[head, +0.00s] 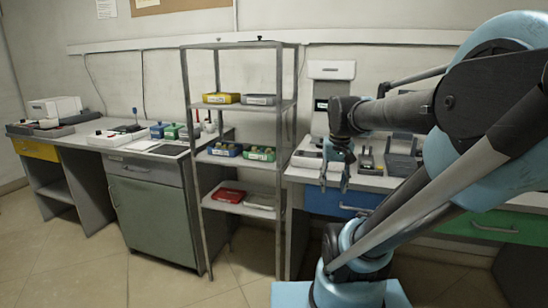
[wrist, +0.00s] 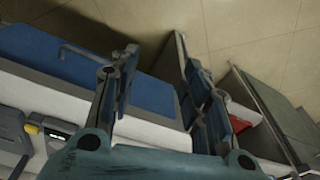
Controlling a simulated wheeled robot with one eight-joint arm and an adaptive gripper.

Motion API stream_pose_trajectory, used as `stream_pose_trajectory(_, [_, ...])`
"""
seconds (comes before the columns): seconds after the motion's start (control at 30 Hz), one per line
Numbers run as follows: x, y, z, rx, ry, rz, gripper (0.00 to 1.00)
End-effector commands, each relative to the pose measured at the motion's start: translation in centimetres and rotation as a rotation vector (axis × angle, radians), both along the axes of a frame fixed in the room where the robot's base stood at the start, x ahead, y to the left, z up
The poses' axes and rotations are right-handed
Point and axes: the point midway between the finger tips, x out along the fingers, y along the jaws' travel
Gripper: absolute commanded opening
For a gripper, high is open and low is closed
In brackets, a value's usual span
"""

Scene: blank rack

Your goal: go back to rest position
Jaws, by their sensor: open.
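My gripper (head: 335,178) hangs pointing down in the head view, in front of the right-hand bench (head: 300,172) and to the right of the metal rack (head: 279,120). In the wrist view my gripper (wrist: 160,95) has its fingers spread apart, with nothing between them. Beyond the fingers, the wrist view shows the bench's blue drawer (wrist: 60,65), part of the rack and the floor.
The rack holds a yellow box (head: 221,98), blue and green boxes (head: 225,150) and a red box (head: 229,195) on its shelves. A grey cabinet bench (head: 150,205) stands at left with several items on top. The tiled floor (head: 180,290) in front is clear.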

Motion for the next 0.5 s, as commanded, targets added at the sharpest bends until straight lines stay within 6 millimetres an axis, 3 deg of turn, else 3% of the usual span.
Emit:
stream_pose_trajectory(0.2, [-3.9,0.0,-4.2,-0.006,-0.023,0.038,0.43])
stream_pose_trajectory(0.5, [-7.6,0.1,-9.1,-0.014,-0.05,0.082,0.43])
